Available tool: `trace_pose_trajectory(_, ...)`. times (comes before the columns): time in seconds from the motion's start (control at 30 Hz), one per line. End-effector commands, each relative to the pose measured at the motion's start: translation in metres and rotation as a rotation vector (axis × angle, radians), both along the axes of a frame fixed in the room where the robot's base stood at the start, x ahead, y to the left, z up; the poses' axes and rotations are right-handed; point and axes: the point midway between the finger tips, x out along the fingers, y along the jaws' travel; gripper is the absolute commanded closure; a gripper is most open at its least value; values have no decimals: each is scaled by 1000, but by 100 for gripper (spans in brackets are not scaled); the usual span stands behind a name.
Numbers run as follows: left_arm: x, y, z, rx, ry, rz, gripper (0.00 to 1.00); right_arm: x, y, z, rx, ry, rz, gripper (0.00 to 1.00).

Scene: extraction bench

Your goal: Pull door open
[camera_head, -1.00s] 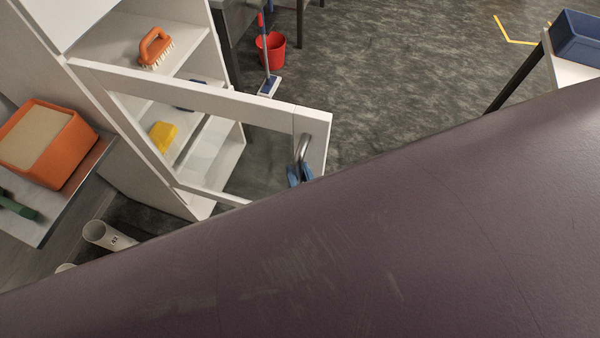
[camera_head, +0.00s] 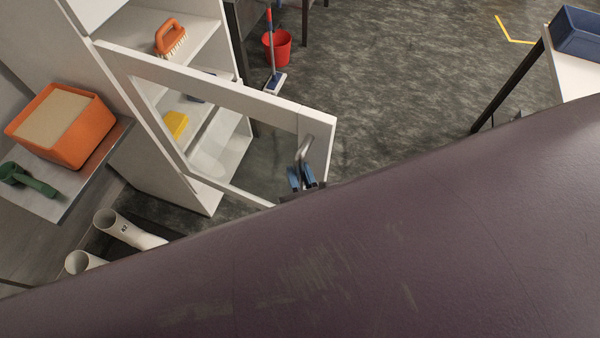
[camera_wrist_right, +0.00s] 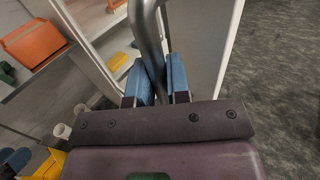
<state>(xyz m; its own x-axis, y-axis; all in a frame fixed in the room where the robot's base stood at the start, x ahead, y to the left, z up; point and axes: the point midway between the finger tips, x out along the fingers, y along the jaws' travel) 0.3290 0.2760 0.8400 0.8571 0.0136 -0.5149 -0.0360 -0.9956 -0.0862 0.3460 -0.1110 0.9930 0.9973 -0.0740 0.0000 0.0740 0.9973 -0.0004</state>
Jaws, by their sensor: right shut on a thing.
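The white framed door (camera_head: 222,92) with a see-through panel stands swung open from the white cabinet (camera_head: 150,165). Its curved metal handle (camera_head: 304,150) is near the door's free edge. My right gripper (camera_head: 302,177) has blue fingers on the lower part of the handle. In the right wrist view the handle (camera_wrist_right: 147,38) runs down between the blue fingertips of my right gripper (camera_wrist_right: 158,82), which is shut on it. My own purple arm or body covers the lower part of the head view.
On the cabinet shelves are an orange brush (camera_head: 170,38) and a yellow sponge (camera_head: 175,124). An orange bin (camera_head: 62,125) and a green tool (camera_head: 30,180) are at left. White pipes (camera_head: 128,230) stand below. A red bucket (camera_head: 277,48) and mop (camera_head: 272,80) are behind the door. A blue crate (camera_head: 578,32) is at right.

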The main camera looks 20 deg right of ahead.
Motion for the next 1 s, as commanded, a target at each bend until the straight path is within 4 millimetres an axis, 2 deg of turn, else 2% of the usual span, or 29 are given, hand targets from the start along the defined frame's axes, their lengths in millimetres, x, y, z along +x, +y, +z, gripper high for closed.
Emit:
trace_pose_trajectory(0.33, 0, 0, 0, 0, 0, 0, 57, 1, 1, 1, 2, -3, 3, 100)
trace_pose_trajectory(0.37, 0, 0, 0, 0, 0, 0, 57, 1, 1, 1, 2, -3, 3, 80)
trace_pose_trajectory(0.5, 0, 0, 0, 0, 0, 0, 57, 0, 1, 1, 2, -2, 2, 59)
trace_pose_trajectory(0.83, -3, 0, -2, 0, 5, 2, 57, -3, 0, -1, 0, 0, 1, 59)
trace_pose_trajectory(1.0, -4, 0, -12, 0, 7, 2, 57, -22, 2, -3, 0, 2, 2, 59)
